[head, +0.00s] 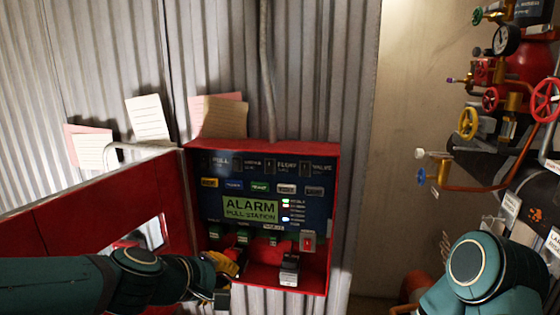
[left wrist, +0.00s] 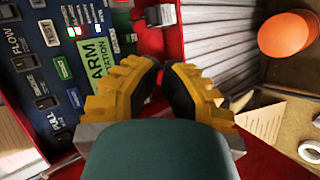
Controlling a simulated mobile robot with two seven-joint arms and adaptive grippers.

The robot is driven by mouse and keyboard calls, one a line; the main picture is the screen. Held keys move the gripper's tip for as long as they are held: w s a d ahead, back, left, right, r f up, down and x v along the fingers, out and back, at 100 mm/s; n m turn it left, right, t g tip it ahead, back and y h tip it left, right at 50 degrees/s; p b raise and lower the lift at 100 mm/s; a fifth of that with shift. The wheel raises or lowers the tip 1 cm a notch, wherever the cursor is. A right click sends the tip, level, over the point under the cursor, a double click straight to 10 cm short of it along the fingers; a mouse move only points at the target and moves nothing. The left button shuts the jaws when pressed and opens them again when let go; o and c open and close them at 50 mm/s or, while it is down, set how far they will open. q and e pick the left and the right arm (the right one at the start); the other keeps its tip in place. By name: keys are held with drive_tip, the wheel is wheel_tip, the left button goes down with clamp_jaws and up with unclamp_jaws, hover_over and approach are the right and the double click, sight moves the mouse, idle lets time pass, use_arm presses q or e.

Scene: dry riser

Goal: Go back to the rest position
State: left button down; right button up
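My left gripper (head: 226,268), with yellow ribbed fingers, is at the lower left of the open red alarm box (head: 333,190) in the head view. In the left wrist view its fingertips (left wrist: 162,72) come close together with only a thin gap and nothing visible between them; they look shut. The blue alarm panel (left wrist: 62,88) lies beyond and to the left of them there. I cannot tell whether the fingers touch the box. My right arm (head: 485,275) shows at the lower right of the head view; its gripper is out of view.
The red box door (head: 100,205) stands open to the left, close to my left arm. Pipes with a yellow valve wheel (head: 468,123) and a gauge (head: 506,40) are at the right. An orange round object (left wrist: 287,34) shows in the left wrist view. Bare wall (head: 410,130) lies between box and pipes.

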use_arm(q)
wheel_tip(320, 180, down, 27)
drive_tip(key=s+a+m+g+y+b, duration=0.1)
drive_tip(key=s+a+m+g+y, duration=0.15)
drive_tip(key=m+g, duration=0.2)
drive_tip(key=s+d+f+m+g, duration=0.2)
drive_tip(key=s+f+m, duration=0.2)
drive_tip(key=s+f, duration=0.5)
drive_tip(key=b+x, duration=0.1)
drive_tip(key=x, duration=0.2)
drive_tip(key=shift+s+f, duration=0.35)
drive_tip(key=shift+f, duration=0.15)
use_arm(e)
wheel_tip(320, 180, down, 2)
drive_tip(key=shift+a+f, duration=0.1)
use_arm(q)
drive_tip(key=shift+a, duration=0.1)
